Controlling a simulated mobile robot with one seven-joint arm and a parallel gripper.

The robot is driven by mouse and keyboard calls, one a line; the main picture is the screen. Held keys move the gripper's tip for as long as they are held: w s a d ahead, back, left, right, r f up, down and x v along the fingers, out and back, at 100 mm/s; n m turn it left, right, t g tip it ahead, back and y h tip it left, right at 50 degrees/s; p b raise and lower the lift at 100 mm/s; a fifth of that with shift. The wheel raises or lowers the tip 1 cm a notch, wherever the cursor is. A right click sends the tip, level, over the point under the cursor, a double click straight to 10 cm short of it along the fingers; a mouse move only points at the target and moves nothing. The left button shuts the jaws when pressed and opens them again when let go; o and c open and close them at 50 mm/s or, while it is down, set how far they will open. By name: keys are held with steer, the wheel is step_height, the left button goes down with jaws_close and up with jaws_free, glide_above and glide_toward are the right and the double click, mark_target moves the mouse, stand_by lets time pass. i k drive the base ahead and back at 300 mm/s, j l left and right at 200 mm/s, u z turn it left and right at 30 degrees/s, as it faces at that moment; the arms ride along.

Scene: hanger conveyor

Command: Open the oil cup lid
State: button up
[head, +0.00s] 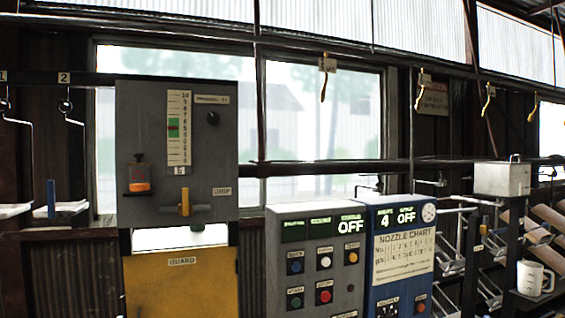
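A small cup with an orange band and a dark top (138,177) is mounted at the lower left of the grey gauge panel (205,120); it looks like the oil cup, but I see no label naming it. Its dark cap (139,158) sits on top and appears closed. It is too small to make out a hinge. My gripper is not in the head view.
A yellow lever (184,203) sits right of the cup, above a yellow guard (181,283). Grey (316,262) and blue (399,258) control boxes stand mid-picture. A grey lidded box (502,179) and white jug (533,279) are at right. Hooks hang overhead.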

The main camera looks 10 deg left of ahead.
mark_target(139, 157)
steer(key=i+j+u, duration=0.25)
steer(key=j, duration=0.25)
steer(key=i+j+u, duration=0.2)
steer(key=i+j, duration=0.15)
steer(key=j, duration=0.15)
